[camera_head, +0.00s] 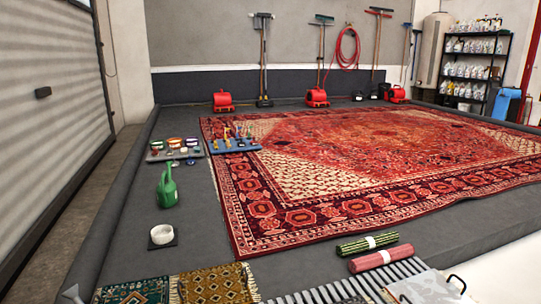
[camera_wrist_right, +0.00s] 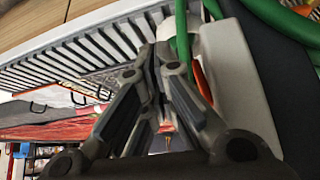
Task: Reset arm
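My right gripper (camera_wrist_right: 156,62) shows in the right wrist view. Its two dark grey fingers come together at the tips, and I see nothing held between them. A slatted grey grate (camera_wrist_right: 75,55) lies behind the fingers. A green hose-like piece (camera_wrist_right: 182,35) and a white body (camera_wrist_right: 235,85) show just beyond and right of the fingertips; I cannot tell whether they touch.
A large red rug (camera_head: 370,155) covers the pit floor. A green watering can (camera_head: 167,188), a white bowl (camera_head: 162,235) and trays of small items (camera_head: 232,146) stand left. Rolled rugs (camera_head: 382,258), a grate (camera_head: 335,292) and small rugs (camera_head: 215,285) lie in front. Red blowers (camera_head: 317,97) line the back.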

